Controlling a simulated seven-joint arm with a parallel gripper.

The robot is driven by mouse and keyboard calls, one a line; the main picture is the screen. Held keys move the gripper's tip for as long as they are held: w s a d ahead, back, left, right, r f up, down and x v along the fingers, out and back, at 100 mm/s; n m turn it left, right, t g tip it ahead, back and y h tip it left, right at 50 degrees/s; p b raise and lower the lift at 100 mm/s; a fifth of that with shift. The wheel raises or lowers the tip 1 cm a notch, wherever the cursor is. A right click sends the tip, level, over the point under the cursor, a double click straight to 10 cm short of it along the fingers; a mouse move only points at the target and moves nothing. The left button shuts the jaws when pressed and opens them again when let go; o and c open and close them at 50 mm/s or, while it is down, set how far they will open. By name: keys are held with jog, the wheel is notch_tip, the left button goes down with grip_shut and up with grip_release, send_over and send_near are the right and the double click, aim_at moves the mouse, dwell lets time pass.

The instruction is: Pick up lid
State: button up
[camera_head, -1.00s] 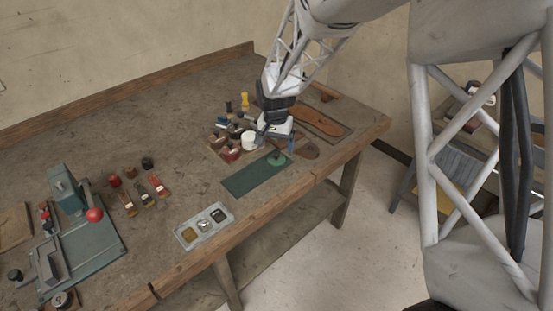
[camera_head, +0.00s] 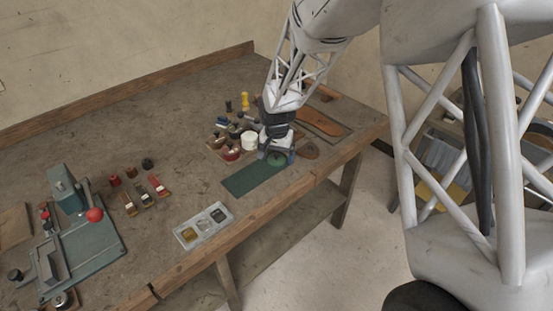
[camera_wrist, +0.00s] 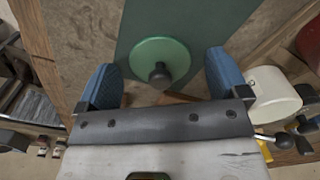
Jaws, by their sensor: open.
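The lid is a round green disc with a dark knob; in the wrist view the lid (camera_wrist: 146,57) lies flat on a dark green mat (camera_wrist: 195,25). In the head view the lid (camera_head: 276,160) shows at the right end of the mat (camera_head: 250,180), partly hidden by my gripper. My gripper (camera_head: 277,154) is open and empty above it. In the wrist view my gripper's (camera_wrist: 162,80) blue fingers stand apart on either side of the knob's line. Whether they reach down to knob height I cannot tell.
A white jar (camera_head: 249,140) stands close left of my gripper, with a rack of small bottles behind it. Brown leather soles (camera_head: 318,122) lie to the right. A grey tray (camera_head: 204,226) sits at the front edge. A green press (camera_head: 70,200) stands far left.

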aim_at(276, 154)
jog(key=c, duration=1)
jog(key=shift+r, duration=0.1)
jog(key=shift+r, duration=0.7)
notch_tip(276, 154, up, 2)
jog(key=shift+r, duration=0.15)
jog(key=s+d, duration=0.1)
jog(key=s, duration=0.4)
jog(key=s+d, duration=0.2)
jog(key=s, duration=0.3)
jog(key=s+d+r, duration=0.1)
jog(key=s+d, duration=0.1)
jog(key=s, duration=0.3)
jog(key=shift+s, duration=0.1)
